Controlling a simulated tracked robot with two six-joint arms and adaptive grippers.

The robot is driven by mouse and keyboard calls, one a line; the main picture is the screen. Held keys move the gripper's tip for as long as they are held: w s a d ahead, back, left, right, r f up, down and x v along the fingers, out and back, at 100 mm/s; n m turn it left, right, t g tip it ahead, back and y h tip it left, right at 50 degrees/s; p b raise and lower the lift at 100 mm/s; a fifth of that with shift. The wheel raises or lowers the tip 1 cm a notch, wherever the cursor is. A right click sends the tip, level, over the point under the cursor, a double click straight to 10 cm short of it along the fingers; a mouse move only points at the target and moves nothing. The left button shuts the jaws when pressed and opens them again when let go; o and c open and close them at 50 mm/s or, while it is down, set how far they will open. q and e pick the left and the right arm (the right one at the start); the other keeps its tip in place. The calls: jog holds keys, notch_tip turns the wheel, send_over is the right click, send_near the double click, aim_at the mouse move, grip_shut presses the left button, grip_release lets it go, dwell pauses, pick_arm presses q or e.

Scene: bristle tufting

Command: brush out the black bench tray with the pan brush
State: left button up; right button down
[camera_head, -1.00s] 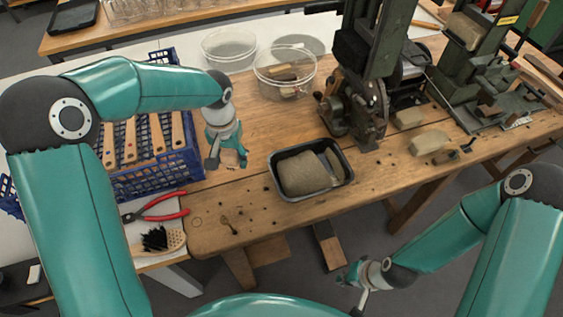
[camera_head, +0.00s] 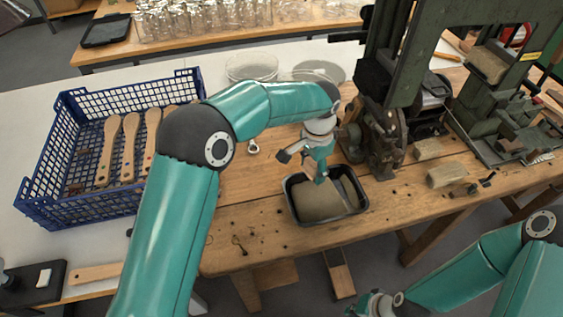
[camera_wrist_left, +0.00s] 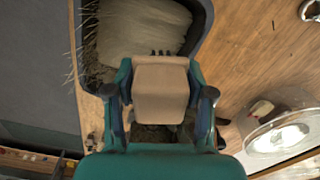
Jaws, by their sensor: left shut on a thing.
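The black bench tray (camera_head: 290,203) lies on the wooden bench with a large grey-tan mass in it. In the left wrist view the tray's dark rim (camera_wrist_left: 207,18) curves past a pale mass (camera_wrist_left: 140,25), with thin bristle-like strands at its left. My left gripper (camera_head: 318,176) is over the tray, fingers pointing down. It is shut on a tan block (camera_wrist_left: 160,92), apparently part of the pan brush, with small dark tufts at its far edge. Whether the brush touches the tray is hidden. My right gripper (camera_head: 376,304) is low at the bottom edge, away from the tray; its jaws are unclear.
A blue crate (camera_head: 62,195) with wooden brush backs (camera_head: 130,145) stands at left. A clear tub (camera_head: 250,68) is behind my left arm. A green machine (camera_head: 385,110) stands close behind the tray, with tan blocks (camera_head: 446,175) to its right.

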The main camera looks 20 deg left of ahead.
pick_arm(q)
jog(key=shift+s+d+f, duration=0.15)
jog(key=shift+d, duration=0.25)
jog(key=shift+s+d+f, duration=0.1)
jog(key=shift+d+f, duration=0.05)
jog(key=shift+d, duration=0.2)
jog(key=shift+f, duration=3.85)
